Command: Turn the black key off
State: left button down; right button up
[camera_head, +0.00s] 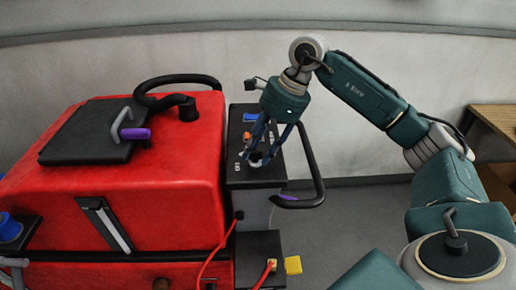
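The black control panel (240,176) sits on the right side of a red machine, with small knobs and switches on its top. A small dark part on a pale round base (255,161) near the panel's front looks like the black key; it is partly hidden by my fingers. My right gripper (256,157) points down over it from the upper right. Its two blue fingers stand apart, one on each side of the key. I cannot tell whether they touch it. My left gripper is not in view.
A blue switch (250,117) and an orange knob (246,135) sit behind the key. A black loop handle (313,180) stands right of the panel. The red tank (165,160) fills the left. A yellow block (293,265) is lower down. Grey floor is clear to the right.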

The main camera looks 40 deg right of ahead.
jog(key=v, duration=1.2)
jog(key=shift+a, duration=0.1)
